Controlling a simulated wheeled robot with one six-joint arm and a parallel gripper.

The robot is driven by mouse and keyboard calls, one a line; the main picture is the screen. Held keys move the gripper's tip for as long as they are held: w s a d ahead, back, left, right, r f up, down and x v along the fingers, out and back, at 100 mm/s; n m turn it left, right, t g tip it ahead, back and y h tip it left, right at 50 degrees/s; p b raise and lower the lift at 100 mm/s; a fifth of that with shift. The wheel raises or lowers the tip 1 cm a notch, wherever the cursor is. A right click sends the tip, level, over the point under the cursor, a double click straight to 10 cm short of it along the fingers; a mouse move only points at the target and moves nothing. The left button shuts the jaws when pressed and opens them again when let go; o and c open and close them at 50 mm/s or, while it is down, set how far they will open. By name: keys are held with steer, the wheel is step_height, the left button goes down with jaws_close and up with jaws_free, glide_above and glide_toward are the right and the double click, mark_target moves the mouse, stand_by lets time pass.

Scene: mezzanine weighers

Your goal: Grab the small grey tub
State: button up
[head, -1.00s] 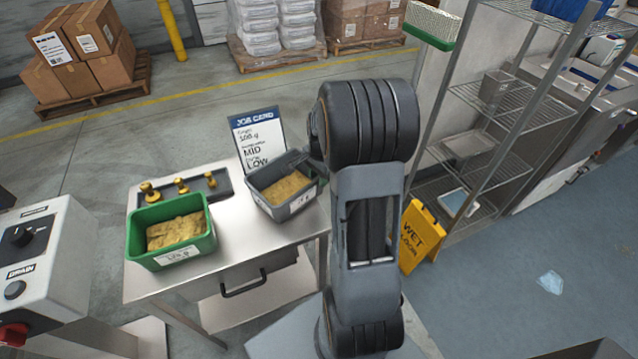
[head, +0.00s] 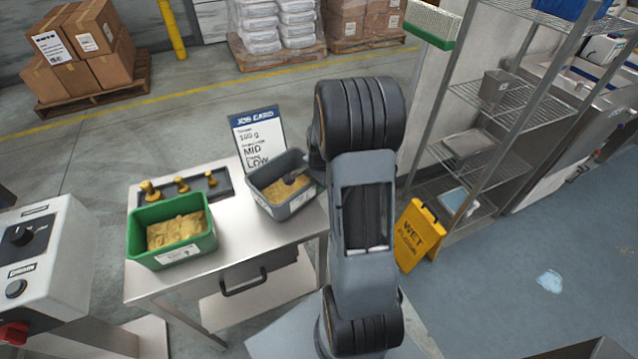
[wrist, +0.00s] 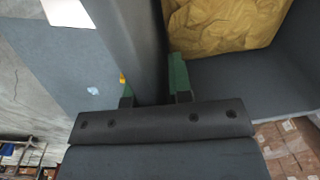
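The small grey tub (head: 274,207) stands on the steel table, holding yellow-brown contents and bearing a white label on its front. My gripper (head: 297,178) is at the tub's right side, partly hidden by my arm. In the wrist view my gripper (wrist: 153,88) has its green-tipped fingers on either side of the tub's wall (wrist: 132,40), one inside and one outside. The fingers are close together and look shut on the wall. The tub appears to rest on the table; its underside is hidden.
A green tub (head: 171,253) with similar contents stands to the left. Behind are a dark tray of brass weights (head: 182,186) and a job card (head: 257,135). A wire rack (head: 480,150) and yellow wet-floor sign (head: 420,235) stand right of my arm.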

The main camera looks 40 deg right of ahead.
jaws_close()
steer(key=s+d, duration=0.2)
steer(key=s, duration=0.2)
steer(key=shift+s+d, duration=0.2)
steer(key=shift+d, duration=0.2)
stand_by(0.4)
steer(key=shift+o, duration=1.6)
jaws_free()
step_height(320, 180, up, 14)
steer(key=shift+s+b, duration=0.3)
steer(key=shift+s, duration=0.05)
